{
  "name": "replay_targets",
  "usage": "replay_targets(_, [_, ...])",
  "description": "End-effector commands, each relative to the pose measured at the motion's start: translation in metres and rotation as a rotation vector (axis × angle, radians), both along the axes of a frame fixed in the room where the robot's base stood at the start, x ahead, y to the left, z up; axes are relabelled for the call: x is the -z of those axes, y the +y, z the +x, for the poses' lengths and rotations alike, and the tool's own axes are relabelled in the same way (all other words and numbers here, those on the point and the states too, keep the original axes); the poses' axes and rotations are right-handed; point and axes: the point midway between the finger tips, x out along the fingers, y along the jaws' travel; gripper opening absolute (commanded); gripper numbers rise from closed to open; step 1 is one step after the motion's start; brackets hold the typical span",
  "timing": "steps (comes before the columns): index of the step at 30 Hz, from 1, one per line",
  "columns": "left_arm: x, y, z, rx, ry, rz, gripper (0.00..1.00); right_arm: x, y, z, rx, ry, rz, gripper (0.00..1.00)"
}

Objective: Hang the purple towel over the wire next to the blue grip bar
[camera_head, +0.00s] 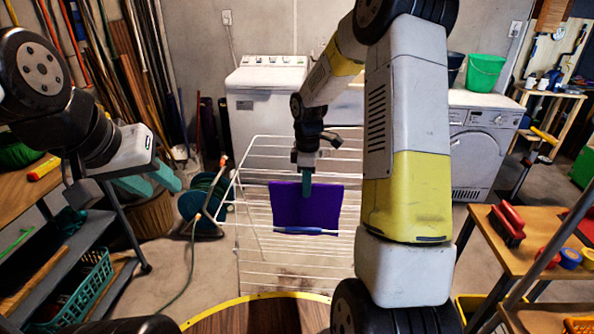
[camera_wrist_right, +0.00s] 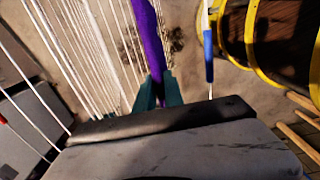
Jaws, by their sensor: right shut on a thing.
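The purple towel (camera_head: 285,207) hangs as a flat sheet from my right gripper (camera_head: 307,178), above the white wire drying rack (camera_head: 254,155). In the right wrist view the towel (camera_wrist_right: 148,45) appears edge-on as a narrow strip between the teal fingers of my right gripper (camera_wrist_right: 158,92), which is shut on it. The blue grip bar (camera_head: 305,231) lies across the towel's lower edge in the head view. In the wrist view the bar (camera_wrist_right: 208,45) is right of the towel, with a gap. My left gripper (camera_head: 152,180) is open and empty, left of the rack.
A green hose reel (camera_head: 202,208) stands left of the rack. A shelf with a teal basket (camera_head: 85,290) is at the left. A wooden table with brushes (camera_head: 507,225) is at the right. A washing machine (camera_head: 483,140) stands behind.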

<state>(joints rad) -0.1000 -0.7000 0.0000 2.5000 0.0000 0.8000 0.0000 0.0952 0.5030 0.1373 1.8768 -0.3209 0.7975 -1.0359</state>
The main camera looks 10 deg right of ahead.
Motion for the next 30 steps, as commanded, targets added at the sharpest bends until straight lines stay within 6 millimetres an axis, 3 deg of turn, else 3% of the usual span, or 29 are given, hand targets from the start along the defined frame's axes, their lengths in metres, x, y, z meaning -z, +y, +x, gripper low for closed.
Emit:
replay_targets(21, [0.0, 0.0, 0.0, 0.0, 0.0, 0.0, 0.36, 0.058, 0.0, 0.0, 0.0, 0.002, 0.001, 0.0])
replay_targets(30, [0.0, 0.0, 0.0, 0.0, 0.0, 0.0, 0.36, 0.073, 0.0, 0.0, -0.001, 0.0, 0.0, 0.0])
